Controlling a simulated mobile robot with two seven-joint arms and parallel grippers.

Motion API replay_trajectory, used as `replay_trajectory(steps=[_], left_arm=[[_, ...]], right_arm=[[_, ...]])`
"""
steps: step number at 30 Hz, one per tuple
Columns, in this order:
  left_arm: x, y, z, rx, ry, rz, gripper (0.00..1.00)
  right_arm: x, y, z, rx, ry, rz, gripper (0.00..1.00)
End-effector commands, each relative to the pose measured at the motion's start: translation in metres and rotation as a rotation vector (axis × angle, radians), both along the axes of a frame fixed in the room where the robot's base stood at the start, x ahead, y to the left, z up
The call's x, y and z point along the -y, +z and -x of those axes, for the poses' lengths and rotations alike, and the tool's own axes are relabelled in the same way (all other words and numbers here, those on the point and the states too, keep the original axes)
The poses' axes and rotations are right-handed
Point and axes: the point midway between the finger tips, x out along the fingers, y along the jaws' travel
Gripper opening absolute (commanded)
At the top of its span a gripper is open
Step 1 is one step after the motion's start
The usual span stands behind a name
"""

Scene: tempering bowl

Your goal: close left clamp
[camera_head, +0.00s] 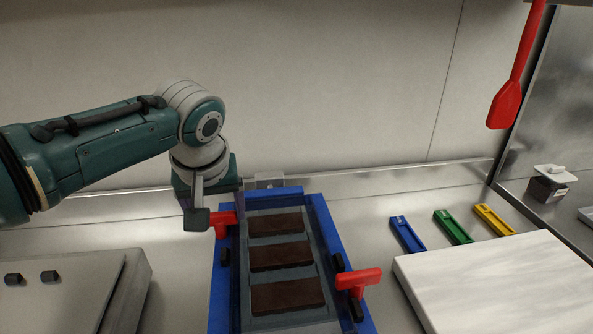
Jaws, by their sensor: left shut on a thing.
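A blue frame (316,211) holds a grey mould with three dark brown slabs (281,259) in a column. The left clamp (223,223) has a red handle and sits at the frame's upper left side. My left gripper (212,212) comes down from above and is shut on this red handle, covering part of it. The right clamp (359,282), with a red T-shaped handle, sits on the frame's right side, apart from my gripper. My right gripper is not in view.
Blue (407,235), green (453,227) and yellow (493,219) trays lie right of the frame. A white board (500,285) is at lower right. A grey box (65,293) stands at lower left. A red spatula (508,100) hangs at upper right.

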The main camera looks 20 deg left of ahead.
Motion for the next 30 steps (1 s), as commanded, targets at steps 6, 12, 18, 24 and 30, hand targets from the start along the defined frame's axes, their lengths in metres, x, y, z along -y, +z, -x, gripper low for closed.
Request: replay_trajectory(steps=[6,12,18,24,30], left_arm=[[-0.0015,-0.0003,-0.0002,0.002,0.000,-0.004,0.23],[-0.0015,-0.0003,-0.0002,0.002,-0.001,-0.004,0.23],[-0.0015,-0.0003,-0.0002,0.002,-0.001,-0.004,0.88],[-0.0008,-0.0002,-0.0001,0.001,-0.001,-0.003,1.00],[0.0002,0.0025,0.0004,0.001,-0.002,-0.002,1.00]], right_arm=[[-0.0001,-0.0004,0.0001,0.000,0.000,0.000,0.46],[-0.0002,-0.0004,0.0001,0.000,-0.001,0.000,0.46],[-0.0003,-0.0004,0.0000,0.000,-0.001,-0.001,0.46],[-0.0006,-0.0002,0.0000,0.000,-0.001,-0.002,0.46],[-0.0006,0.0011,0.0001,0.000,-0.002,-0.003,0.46]])
